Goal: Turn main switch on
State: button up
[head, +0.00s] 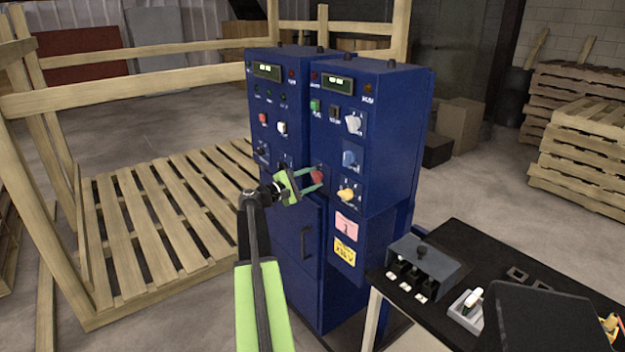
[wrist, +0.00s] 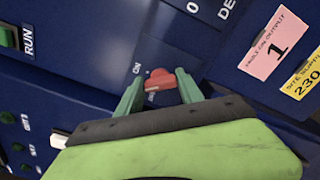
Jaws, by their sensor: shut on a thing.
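The red switch knob (head: 317,175) sits on the front of the right-hand blue cabinet (head: 395,125), left of a yellow knob. In the wrist view the red knob (wrist: 160,79) lies between my two green fingers, with the word "ON" printed beside it. I take it for the main switch, but its own name label is not readable. My gripper (head: 314,176) reaches the panel from the left and is shut on the knob; it also shows in the wrist view (wrist: 159,88). The fingers partly hide the knob's base in the head view.
Close by are a yellow knob (head: 348,194), a blue knob (head: 350,158) and a white knob (head: 354,123). A black table (head: 470,250) with a grey switch box (head: 428,265) stands front right. Wooden pallet framing (head: 150,220) is at left. Stacked pallets (head: 580,130) stand far right.

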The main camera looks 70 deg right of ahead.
jog(key=m, duration=0.3)
jog(key=shift+s+a+f+m, duration=0.15)
jog(key=shift+f+m, duration=0.05)
jog(key=shift+m, duration=1.9)
jog(key=o, duration=1.4)
jog(key=v, duration=1.7)
jog(key=shift+a, duration=0.15)
